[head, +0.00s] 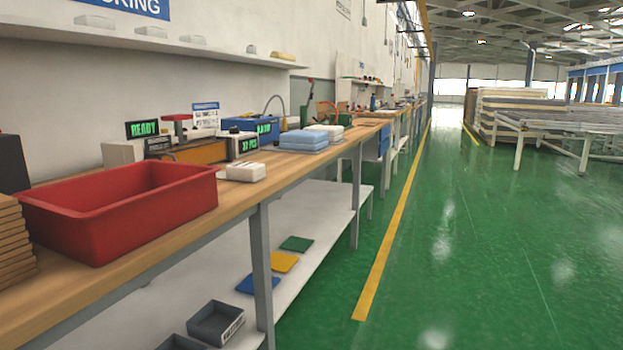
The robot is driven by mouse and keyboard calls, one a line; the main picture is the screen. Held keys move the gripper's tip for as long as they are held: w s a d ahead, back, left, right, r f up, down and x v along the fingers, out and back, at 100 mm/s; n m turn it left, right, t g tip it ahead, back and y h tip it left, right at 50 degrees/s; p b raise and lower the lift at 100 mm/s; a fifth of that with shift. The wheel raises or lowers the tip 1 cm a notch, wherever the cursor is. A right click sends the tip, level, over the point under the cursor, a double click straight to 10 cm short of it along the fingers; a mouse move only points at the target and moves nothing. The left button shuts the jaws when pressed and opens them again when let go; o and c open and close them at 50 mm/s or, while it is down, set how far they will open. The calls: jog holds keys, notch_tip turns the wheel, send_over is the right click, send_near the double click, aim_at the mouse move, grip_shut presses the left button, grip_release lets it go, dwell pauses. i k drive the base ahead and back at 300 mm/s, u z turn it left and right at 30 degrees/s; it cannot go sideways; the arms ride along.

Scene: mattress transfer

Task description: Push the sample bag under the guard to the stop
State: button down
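A long wooden workbench (180,238) runs along the wall on the left. On it stands a small device with an orange-yellow body (198,153), a red-topped part (177,121) and green-lit displays, one reading READY (143,129). A small white packet-like object (245,171) lies in front of this device near the bench edge; I cannot tell whether it is the sample bag. I cannot clearly make out a guard or a stop. My gripper is not in this view.
A red bin (118,222) stands on the near bench, beside stacked brown boards (12,240). Light blue folded pieces (303,139) lie farther along. Colored pads and a grey tray (214,323) are on the lower shelf. The green floor (470,240) right of the yellow line is clear.

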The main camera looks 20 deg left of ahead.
aim_at(247, 173)
jog(key=u, duration=0.6)
jog(key=i, duration=0.35)
jog(key=u, duration=0.8)
jog(key=i, duration=0.65)
jog(key=u, duration=0.15)
